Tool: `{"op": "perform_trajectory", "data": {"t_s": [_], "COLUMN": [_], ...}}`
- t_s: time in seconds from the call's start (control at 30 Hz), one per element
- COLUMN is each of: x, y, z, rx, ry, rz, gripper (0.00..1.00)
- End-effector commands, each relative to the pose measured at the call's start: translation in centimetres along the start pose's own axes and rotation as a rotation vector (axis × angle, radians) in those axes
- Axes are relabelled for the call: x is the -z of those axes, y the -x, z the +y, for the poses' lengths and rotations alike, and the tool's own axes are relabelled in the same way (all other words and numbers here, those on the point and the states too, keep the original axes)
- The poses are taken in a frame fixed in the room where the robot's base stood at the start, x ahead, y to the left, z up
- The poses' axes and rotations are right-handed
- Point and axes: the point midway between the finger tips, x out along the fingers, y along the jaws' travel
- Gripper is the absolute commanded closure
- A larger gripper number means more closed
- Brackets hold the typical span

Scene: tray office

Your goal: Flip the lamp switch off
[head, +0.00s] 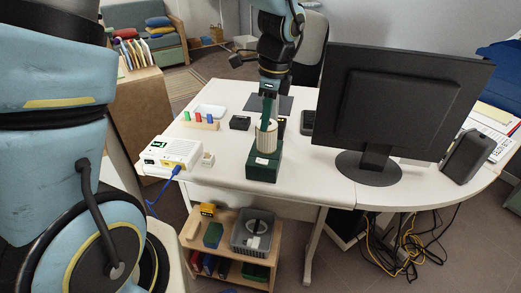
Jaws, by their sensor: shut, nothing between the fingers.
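A small lamp stands near the front edge of the white desk. It seems to have a dark green box base (263,172) and a cream ribbed cylinder (267,141) above it. A small white patch on the base (262,161) looks like the switch; its position is too small to tell. My gripper (267,124) points down from the back of the desk. Its fingers are shut and empty, and overlap the top of the cream cylinder in this view. I cannot tell whether they touch it.
A large black monitor (400,105) stands close to the right. A white box (172,152) with a blue cable sits at the left edge, next to a small white block (207,159). A peg rack (199,123) and a black box (240,123) lie behind.

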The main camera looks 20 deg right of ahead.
Motion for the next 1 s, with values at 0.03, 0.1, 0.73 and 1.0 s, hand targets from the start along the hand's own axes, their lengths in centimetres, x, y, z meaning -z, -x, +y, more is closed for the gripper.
{"op": "perform_trajectory", "data": {"t_s": [0.03, 0.1, 0.73, 1.0], "x": [0.0, 0.0, 0.0, 0.0], "y": [-1.1, -2.6, -10.4, -10.4], "z": [0.1, 0.1, 0.0, 0.0], "rx": [-0.006, -0.006, 0.0, 0.0], "ry": [-0.001, -0.002, 0.0, 0.0], "rz": [-0.002, -0.002, 0.0, 0.0], "gripper": [1.0, 1.0, 1.0, 1.0]}}
